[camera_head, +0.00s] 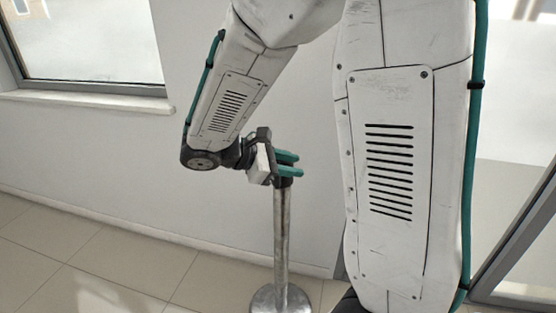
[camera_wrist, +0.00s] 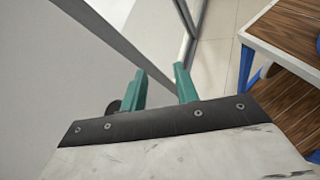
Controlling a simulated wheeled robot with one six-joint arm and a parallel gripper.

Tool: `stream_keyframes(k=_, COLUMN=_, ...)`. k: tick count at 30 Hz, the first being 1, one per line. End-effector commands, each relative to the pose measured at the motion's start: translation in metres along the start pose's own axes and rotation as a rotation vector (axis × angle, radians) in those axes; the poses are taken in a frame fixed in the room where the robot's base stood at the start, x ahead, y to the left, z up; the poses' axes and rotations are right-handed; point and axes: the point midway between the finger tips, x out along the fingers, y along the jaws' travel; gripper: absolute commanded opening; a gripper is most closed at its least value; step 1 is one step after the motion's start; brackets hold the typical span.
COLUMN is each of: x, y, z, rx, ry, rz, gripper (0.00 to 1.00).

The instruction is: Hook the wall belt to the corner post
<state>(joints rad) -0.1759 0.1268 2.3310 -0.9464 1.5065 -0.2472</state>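The corner post (camera_head: 281,235) is a grey metal post with a dark top, upright on a round base in the head view. My gripper (camera_head: 288,163), with two green fingers, is at the top of the post and overlaps it in this view. Whether they touch cannot be told. In the wrist view the two fingers (camera_wrist: 163,84) stand apart with nothing visible between them. A dark rounded piece (camera_wrist: 113,107) shows beside the left finger, partly hidden; it may be the post's top. I cannot make out the wall belt for certain in either view.
A white wall (camera_head: 110,150) with a window (camera_head: 85,40) stands behind the post. The tiled floor (camera_head: 80,265) is clear at left. In the wrist view, wooden-topped furniture (camera_wrist: 295,30) with blue legs is at right. A grey diagonal band (camera_wrist: 115,42) crosses the upper left.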

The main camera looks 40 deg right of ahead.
Motion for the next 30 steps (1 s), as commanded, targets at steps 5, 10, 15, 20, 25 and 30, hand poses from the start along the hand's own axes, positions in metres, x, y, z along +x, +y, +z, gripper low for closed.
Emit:
stream_keyframes(k=5, x=-0.007, y=0.040, z=-0.056, rx=-0.231, ry=-0.196, rz=0.220, gripper=0.30)
stream_keyframes(k=10, x=-0.015, y=0.060, z=-0.096, rx=-0.366, ry=-0.311, rz=0.366, gripper=0.30)
stream_keyframes(k=15, x=-0.018, y=0.068, z=-0.114, rx=-0.419, ry=-0.357, rz=0.430, gripper=0.30)
stream_keyframes(k=20, x=-0.004, y=0.076, z=-0.111, rx=-0.424, ry=-0.361, rz=0.434, gripper=0.30)
stream_keyframes(k=25, x=0.020, y=0.090, z=-0.104, rx=-0.423, ry=-0.361, rz=0.432, gripper=0.30)
stream_keyframes(k=30, x=0.039, y=0.100, z=-0.099, rx=-0.423, ry=-0.361, rz=0.433, gripper=0.30)
